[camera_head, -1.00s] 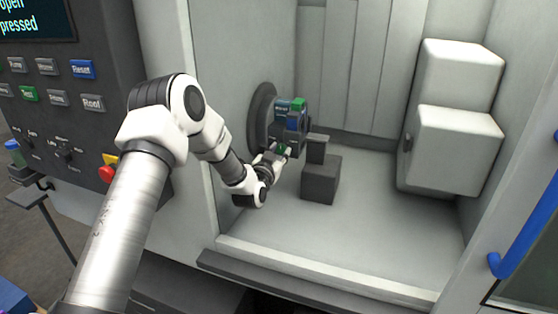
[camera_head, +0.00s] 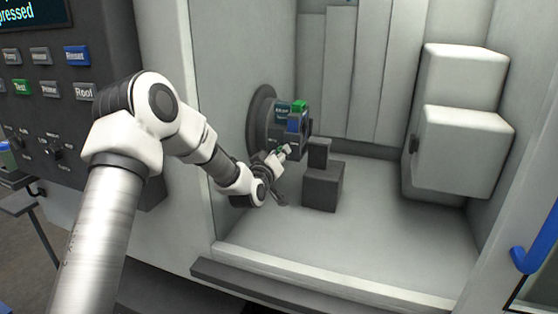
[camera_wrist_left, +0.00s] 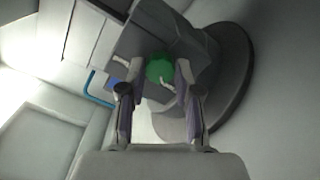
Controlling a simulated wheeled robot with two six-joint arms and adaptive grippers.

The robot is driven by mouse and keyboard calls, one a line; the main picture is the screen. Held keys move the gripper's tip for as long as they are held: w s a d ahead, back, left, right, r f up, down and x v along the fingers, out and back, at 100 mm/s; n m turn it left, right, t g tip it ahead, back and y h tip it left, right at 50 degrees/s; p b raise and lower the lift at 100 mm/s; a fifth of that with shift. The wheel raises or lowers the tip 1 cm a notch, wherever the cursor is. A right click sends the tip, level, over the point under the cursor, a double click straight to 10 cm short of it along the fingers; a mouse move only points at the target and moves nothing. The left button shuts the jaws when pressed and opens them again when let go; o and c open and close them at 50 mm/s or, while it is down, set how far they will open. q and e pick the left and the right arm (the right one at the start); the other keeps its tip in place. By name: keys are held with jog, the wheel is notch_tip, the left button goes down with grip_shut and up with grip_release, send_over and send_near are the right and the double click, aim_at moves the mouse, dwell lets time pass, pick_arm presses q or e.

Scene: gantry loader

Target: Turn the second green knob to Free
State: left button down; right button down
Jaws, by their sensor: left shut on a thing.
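A dark round chuck (camera_head: 264,121) stands on the left wall inside the machine. A green knob or block (camera_head: 299,105) is on its top, beside a blue block (camera_head: 294,124). My left gripper (camera_head: 284,152) is at the lower front of the chuck. In the left wrist view, my left gripper (camera_wrist_left: 158,88) is shut on another green knob (camera_wrist_left: 159,67), which has a pale pointer and sits between the fingertips. The fingers hide its sides, and its marking is not readable. My right gripper is not in view.
A dark stepped block (camera_head: 322,185) stands on the chamber floor just right of my left gripper. A large white housing (camera_head: 463,145) is at the right. The chamber floor (camera_head: 390,235) between is clear. A button panel (camera_head: 60,90) is at the far left.

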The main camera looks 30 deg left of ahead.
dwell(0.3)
pick_arm(q)
jog(key=c, duration=0.8)
grip_release()
jog(key=v, duration=1.2)
jog(key=shift+f, duration=0.1)
